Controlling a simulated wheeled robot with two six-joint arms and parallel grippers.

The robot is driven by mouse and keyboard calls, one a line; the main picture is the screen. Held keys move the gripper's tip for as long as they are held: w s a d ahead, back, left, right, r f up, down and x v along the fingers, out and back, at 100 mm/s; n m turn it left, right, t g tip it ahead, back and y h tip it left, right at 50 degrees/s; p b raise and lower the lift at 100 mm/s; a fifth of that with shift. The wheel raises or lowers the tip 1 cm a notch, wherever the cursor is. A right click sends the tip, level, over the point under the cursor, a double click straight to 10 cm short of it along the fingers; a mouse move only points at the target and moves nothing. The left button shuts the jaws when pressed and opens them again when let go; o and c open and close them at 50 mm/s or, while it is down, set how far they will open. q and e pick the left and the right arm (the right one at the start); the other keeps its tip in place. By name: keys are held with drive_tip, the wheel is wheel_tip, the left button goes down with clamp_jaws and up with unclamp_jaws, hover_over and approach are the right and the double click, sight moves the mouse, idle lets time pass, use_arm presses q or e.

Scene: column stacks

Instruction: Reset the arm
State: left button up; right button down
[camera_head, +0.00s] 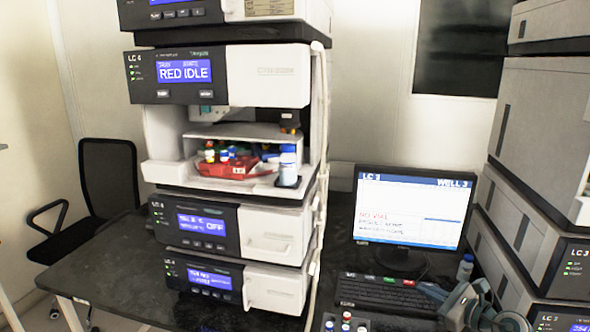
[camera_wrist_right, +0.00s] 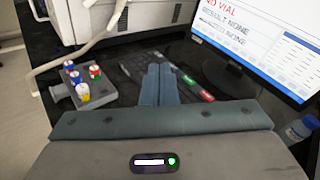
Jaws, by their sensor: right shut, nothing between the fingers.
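My right gripper (camera_head: 432,291) is at the lower right of the head view, over the right end of the black keyboard (camera_head: 375,292). In the right wrist view its two grey fingers (camera_wrist_right: 158,84) are pressed together, with nothing between them. They point toward the keyboard and the monitor (camera_head: 412,210). The monitor shows LC 3 and WELL 3 in the head view, and NO VIAL in the wrist view. My left gripper is in neither view.
A small vial rack (camera_wrist_right: 92,95) with several capped vials stands left of the keyboard. A blue-capped bottle (camera_head: 465,268) stands near the monitor. The LC 4 stack (camera_head: 268,75) has an open bay with a red tray (camera_head: 222,170). The LC 3 stack (camera_head: 540,130) rises at right.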

drive_tip(key=s+r+m+t+h, duration=0.45)
drive_tip(key=s+m+t, duration=0.3)
drive_tip(key=m, duration=0.85)
drive_tip(key=s+d+f+m+g+h, duration=0.35)
drive_tip(key=s+f+m+h, duration=0.25)
drive_tip(key=m+h, duration=0.65)
drive_tip(key=s+a+f+m+g+y, duration=0.25)
drive_tip(key=s+f+m+g, duration=0.55)
drive_tip(key=s+f+m, duration=0.4)
drive_tip(key=s+a+f+m+g+y, duration=0.2)
drive_tip(key=s+a+g, duration=0.1)
drive_tip(key=s, duration=0.4)
drive_tip(key=s+a+f+m+g+y, duration=0.2)
drive_tip(key=s+a+m+g+y, duration=0.15)
drive_tip(key=s, duration=0.45)
drive_tip(key=s+d+f+x, duration=0.1)
drive_tip(key=s+x, duration=0.1)
drive_tip(key=x, duration=1.1)
drive_tip(key=s+d+x, duration=0.1)
drive_tip(key=s+x, duration=0.1)
drive_tip(key=x, duration=1)
drive_tip(key=s+d+f, duration=0.1)
drive_tip(key=s+f, duration=0.7)
drive_tip(key=f, duration=0.3)
drive_tip(key=s+f+g, duration=0.1)
drive_tip(key=s+f, duration=0.7)
drive_tip(key=f, duration=0.3)
drive_tip(key=shift+d+h, duration=0.4)
drive_tip(key=shift+s, duration=0.1)
